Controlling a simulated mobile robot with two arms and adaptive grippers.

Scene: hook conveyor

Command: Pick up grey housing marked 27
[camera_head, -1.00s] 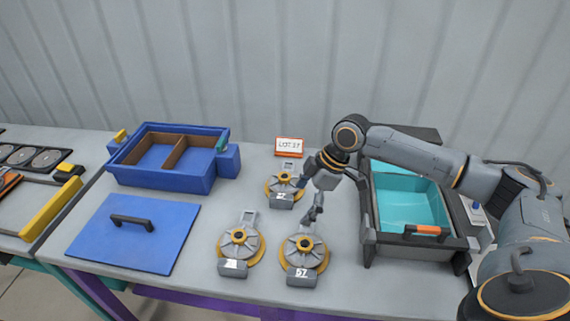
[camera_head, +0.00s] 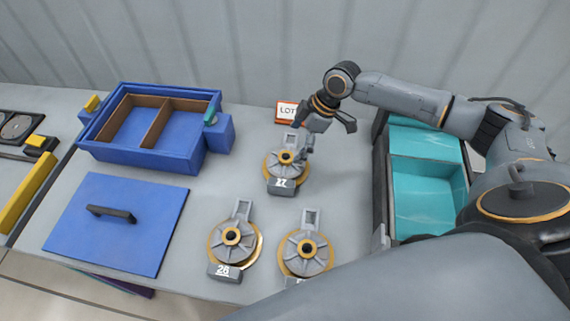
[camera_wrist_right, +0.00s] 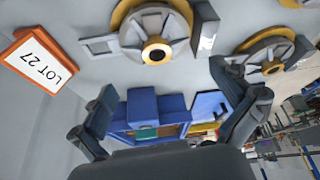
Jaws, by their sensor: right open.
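The grey housing marked 27 (camera_head: 285,159) lies on the table in front of the lot sign, its label facing me and its slotted tab pointing to the back. It has a yellow-edged round base and a dark centre hub. My right gripper (camera_head: 325,143) is open and empty just right of this housing; one finger comes close to its right side, and I cannot tell if they touch. In the right wrist view the housing (camera_wrist_right: 143,28) shows above the spread fingers (camera_wrist_right: 167,92), not between them. My left gripper is not in view.
A housing marked 28 (camera_head: 233,247) and another housing (camera_head: 305,262), its label mostly hidden by my arm, lie nearer. The LOT 27 sign (camera_head: 286,112) stands behind. A blue divided box (camera_head: 190,158) and blue lid (camera_head: 115,240) are left; a teal-lined bin (camera_head: 377,190) is right.

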